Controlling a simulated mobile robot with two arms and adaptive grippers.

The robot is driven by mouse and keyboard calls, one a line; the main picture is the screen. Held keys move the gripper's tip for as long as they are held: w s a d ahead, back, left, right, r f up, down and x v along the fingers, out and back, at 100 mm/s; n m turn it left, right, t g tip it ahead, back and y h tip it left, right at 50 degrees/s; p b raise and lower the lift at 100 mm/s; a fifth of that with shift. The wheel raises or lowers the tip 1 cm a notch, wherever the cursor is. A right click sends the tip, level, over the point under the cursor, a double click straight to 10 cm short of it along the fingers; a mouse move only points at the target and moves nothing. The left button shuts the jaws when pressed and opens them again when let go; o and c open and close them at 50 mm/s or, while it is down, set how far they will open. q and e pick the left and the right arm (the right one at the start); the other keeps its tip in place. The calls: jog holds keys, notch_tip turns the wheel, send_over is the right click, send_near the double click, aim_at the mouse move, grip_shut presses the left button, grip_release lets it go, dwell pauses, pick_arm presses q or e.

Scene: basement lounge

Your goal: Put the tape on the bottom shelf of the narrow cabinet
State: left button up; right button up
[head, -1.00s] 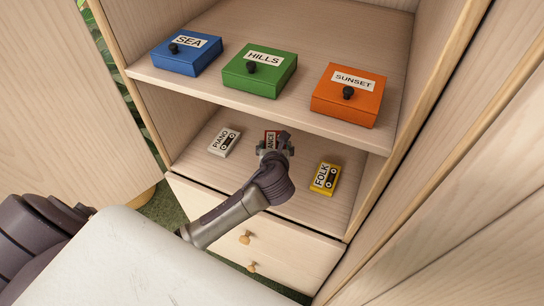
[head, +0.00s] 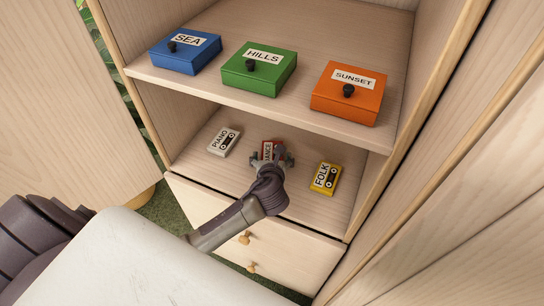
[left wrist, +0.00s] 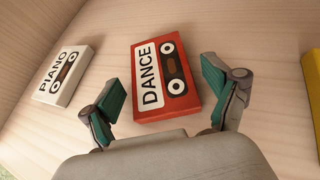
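A red tape labelled DANCE (head: 268,148) lies flat on the bottom shelf (head: 235,175) of the narrow cabinet, between a white PIANO tape (head: 223,141) and a yellow FOLK tape (head: 325,178). My left gripper (head: 272,161) is open at the near end of the red tape. In the left wrist view the red tape (left wrist: 165,78) lies just beyond and partly between the spread fingers (left wrist: 164,100), with gaps on both sides. The white tape (left wrist: 62,76) shows at left there. My right gripper is not in view.
The shelf above holds a blue SEA box (head: 186,53), a green HILLS box (head: 259,69) and an orange SUNSET box (head: 349,93). Drawers with wooden knobs (head: 244,238) are below. Side walls bound the shelf; bare shelf lies between the tapes.

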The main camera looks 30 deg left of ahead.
pick_arm(q)
jog(key=shift+r, duration=0.15)
jog(key=p+v, duration=0.1)
jog(key=v, duration=1.1)
jog(key=shift+s, duration=0.1)
